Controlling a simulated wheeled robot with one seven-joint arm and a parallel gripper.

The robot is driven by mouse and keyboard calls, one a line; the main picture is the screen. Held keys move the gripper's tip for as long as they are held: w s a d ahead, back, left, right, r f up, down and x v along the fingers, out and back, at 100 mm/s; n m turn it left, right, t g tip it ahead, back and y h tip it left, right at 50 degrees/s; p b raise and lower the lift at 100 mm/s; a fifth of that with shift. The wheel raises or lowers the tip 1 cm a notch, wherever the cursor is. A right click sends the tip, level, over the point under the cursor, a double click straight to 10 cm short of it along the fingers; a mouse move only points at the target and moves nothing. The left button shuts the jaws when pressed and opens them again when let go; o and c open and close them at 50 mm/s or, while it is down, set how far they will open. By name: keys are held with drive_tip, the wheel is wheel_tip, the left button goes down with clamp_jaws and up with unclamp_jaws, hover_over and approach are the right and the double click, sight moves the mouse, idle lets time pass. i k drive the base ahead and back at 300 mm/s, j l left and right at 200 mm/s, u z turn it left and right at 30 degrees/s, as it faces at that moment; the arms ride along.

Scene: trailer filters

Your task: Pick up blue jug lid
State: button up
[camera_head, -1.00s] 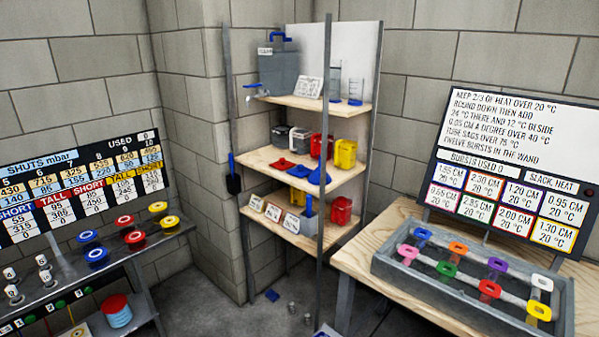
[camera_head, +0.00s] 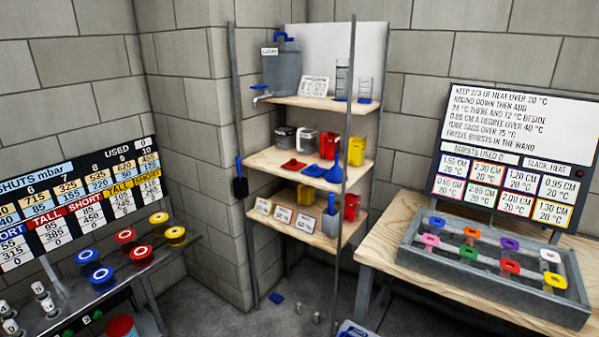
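A flat blue piece (camera_head: 314,170), which looks like a lid, lies on the middle shelf (camera_head: 270,160) of the rack, right of a similar flat red piece (camera_head: 293,165). A blue funnel-like thing (camera_head: 334,173) stands just right of it, close to the rack's front post. Another small blue piece (camera_head: 277,297) lies on the floor by the rack; its shape is too small to tell. I cannot tell for certain which blue piece is the jug lid. My gripper is not in view.
Jugs stand behind on the middle shelf: a dark one (camera_head: 284,138), a pale one (camera_head: 306,142), a red one (camera_head: 328,146) and a yellow one (camera_head: 357,150). A workbench (camera_head: 385,243) with a grey tray (camera_head: 540,301) is at right. Floor before the rack is mostly clear.

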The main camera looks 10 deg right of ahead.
sight(313, 170)
drive_tip(key=i+j, duration=0.25)
drive_tip(key=i+j+z, duration=0.1)
drive_tip(key=i+j, duration=0.15)
drive_tip(key=j, duration=0.2)
drive_tip(key=i+j+z, duration=0.1)
drive_tip(key=i+j, duration=0.15)
drive_tip(key=j, duration=0.15)
drive_tip(key=i+j, duration=0.25)
drive_tip(key=i+z, duration=0.15)
drive_tip(key=i, duration=0.5)
drive_tip(key=i+j+z, duration=0.1)
drive_tip(key=i, duration=0.5)
drive_tip(key=j, duration=0.1)
